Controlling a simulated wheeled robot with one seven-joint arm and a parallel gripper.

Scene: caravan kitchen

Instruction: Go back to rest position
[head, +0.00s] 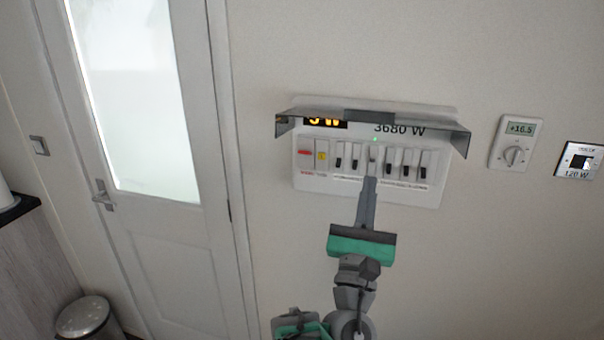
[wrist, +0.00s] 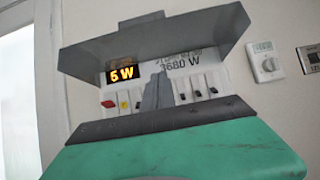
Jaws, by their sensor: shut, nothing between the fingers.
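My gripper (head: 369,183) is shut and empty, with its fingertips at the lower part of the white breaker panel (head: 440,192) on the wall. In the head view the fingertips overlap the row of black switches (head: 405,160) just below a middle switch; I cannot tell whether they touch it. In the wrist view the shut fingers (wrist: 158,88) stand in front of the panel and hide some of the switches. The grey flip-up cover (head: 372,115) is raised above the switches. A lit yellow display (wrist: 122,73) reads a low wattage beside the printed "3680 W".
A thermostat (head: 515,143) and a small square wall unit (head: 579,160) are to the right of the panel. A white door (head: 180,230) with a frosted window is on the left. A bin (head: 86,317) stands at lower left. The wall below right is bare.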

